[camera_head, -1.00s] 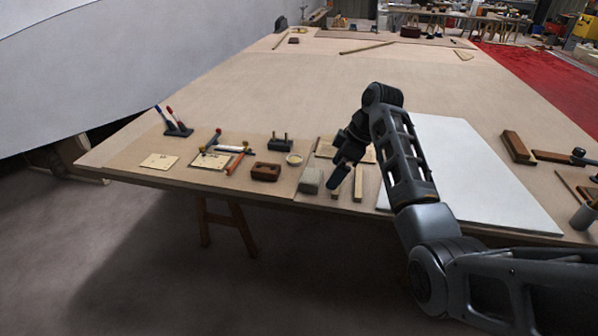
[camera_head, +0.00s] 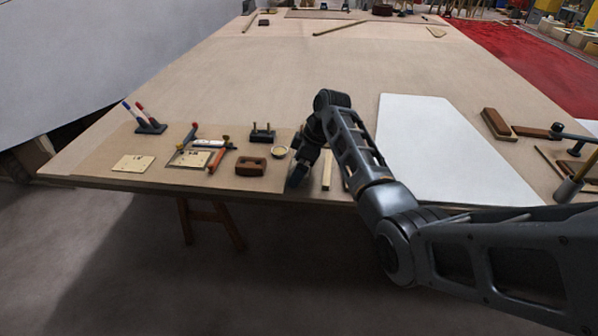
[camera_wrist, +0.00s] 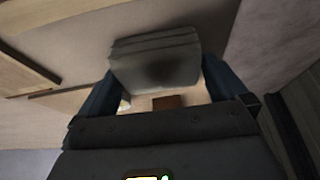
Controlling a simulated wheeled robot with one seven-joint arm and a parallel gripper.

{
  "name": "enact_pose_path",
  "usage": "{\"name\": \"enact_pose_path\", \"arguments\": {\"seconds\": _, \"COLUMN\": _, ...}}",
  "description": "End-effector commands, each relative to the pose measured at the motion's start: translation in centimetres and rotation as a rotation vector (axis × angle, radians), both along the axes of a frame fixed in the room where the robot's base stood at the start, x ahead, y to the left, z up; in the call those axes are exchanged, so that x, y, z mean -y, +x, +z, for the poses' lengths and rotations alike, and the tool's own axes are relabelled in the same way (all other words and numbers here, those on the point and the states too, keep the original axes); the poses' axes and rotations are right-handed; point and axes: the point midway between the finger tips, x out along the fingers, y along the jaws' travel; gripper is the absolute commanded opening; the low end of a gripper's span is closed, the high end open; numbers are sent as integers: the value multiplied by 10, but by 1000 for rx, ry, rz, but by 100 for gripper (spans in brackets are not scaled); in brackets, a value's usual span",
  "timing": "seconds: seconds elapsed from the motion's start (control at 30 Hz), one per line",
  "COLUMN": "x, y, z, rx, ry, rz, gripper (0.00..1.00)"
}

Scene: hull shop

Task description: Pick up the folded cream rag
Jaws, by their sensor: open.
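The folded cream rag (camera_wrist: 152,58) shows in the wrist view as a layered, greyish folded block at the top middle, in shadow. My gripper (camera_wrist: 160,68) is open, with one dark finger at each side of the rag's near part. I cannot tell whether the fingers touch it. In the head view my gripper (camera_head: 297,177) points down at the table's front edge and hides the rag.
A white sheet (camera_head: 440,150) lies further right.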

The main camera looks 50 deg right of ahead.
Motion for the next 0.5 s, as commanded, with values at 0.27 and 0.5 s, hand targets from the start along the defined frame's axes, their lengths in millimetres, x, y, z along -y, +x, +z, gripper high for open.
{"name": "enact_pose_path", "arguments": {"seconds": 0.27, "x": -1, "y": 1, "z": -4, "rx": -1, "ry": -1, "rz": 0, "gripper": 100}}
{"name": "enact_pose_path", "arguments": {"seconds": 0.5, "x": -1, "y": 1, "z": -3, "rx": 0, "ry": 0, "rz": 0, "gripper": 78}}
